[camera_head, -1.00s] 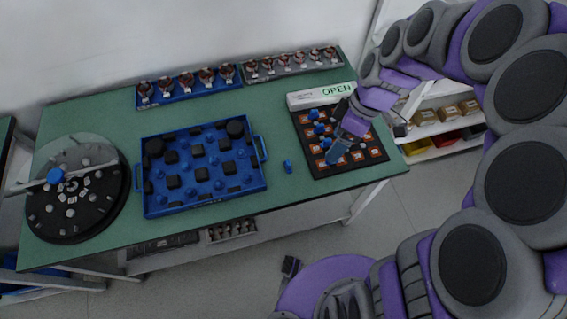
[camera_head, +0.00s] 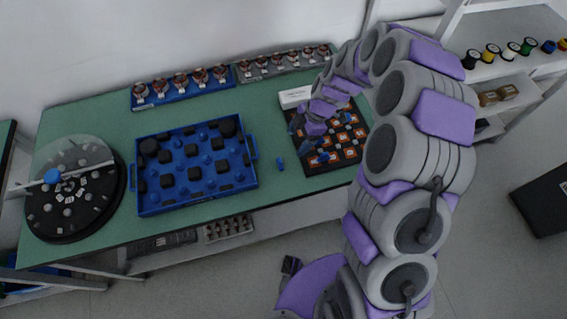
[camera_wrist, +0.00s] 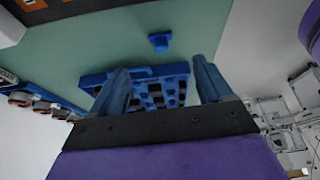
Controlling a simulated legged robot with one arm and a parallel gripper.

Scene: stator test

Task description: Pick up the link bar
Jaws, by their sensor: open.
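A small blue part (camera_head: 280,164) lies alone on the green bench between the blue tray and the black board; it also shows in the wrist view (camera_wrist: 160,41). I cannot tell for sure whether it is the link bar; no other piece is clearly a link bar. My gripper (camera_head: 312,152) is over the left side of the black board, to the right of the blue part. In the wrist view its two blue fingers (camera_wrist: 160,66) are apart with nothing between them, and the blue part shows beyond the gap. My arm hides some of the board.
The blue tray (camera_head: 148,211) with several black and blue pieces stands left of the loose part. The black board (camera_head: 345,167) with orange squares is at right. A round dark turntable (camera_head: 112,210) is at far left. Blue (camera_head: 205,94) and grey racks (camera_head: 258,75) line the back.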

